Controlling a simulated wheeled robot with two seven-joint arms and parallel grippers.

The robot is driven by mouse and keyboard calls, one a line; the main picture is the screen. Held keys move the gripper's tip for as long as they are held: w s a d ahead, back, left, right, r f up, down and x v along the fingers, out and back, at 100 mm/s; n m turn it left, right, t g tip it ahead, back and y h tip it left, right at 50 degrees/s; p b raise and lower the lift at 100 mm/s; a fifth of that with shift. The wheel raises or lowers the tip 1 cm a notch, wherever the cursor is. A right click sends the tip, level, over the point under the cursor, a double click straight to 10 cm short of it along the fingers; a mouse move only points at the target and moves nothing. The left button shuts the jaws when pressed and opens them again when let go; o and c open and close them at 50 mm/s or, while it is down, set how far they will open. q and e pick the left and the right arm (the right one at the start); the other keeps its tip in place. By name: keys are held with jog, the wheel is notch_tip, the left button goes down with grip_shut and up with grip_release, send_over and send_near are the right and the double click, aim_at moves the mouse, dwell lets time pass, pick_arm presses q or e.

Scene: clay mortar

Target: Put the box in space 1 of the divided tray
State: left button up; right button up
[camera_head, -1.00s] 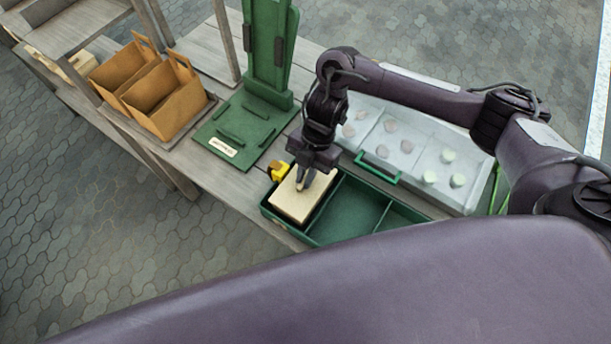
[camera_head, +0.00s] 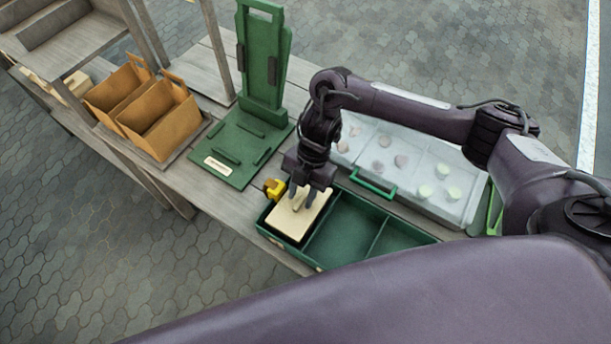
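The pale tan box (camera_head: 291,222) lies flat in the leftmost compartment of the green divided tray (camera_head: 345,262), its top near the rim. The compartments to its right look empty. No compartment number can be read. My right gripper (camera_head: 303,203) points down just over the box's far part. Its dark fingers look spread apart, and I see no grip on the box. Whether the fingertips touch the box top is hard to tell. My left gripper is not in view.
A yellow item (camera_head: 273,187) sits by the tray's left end. A green stand (camera_head: 240,140) is farther left, with brown open boxes (camera_head: 165,125) beyond. A clear-lidded case (camera_head: 405,175) with several round pieces lies behind the tray.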

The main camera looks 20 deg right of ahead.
jog(key=v, duration=1.1)
jog(key=shift+r, duration=0.25)
jog(key=shift+f, duration=0.1)
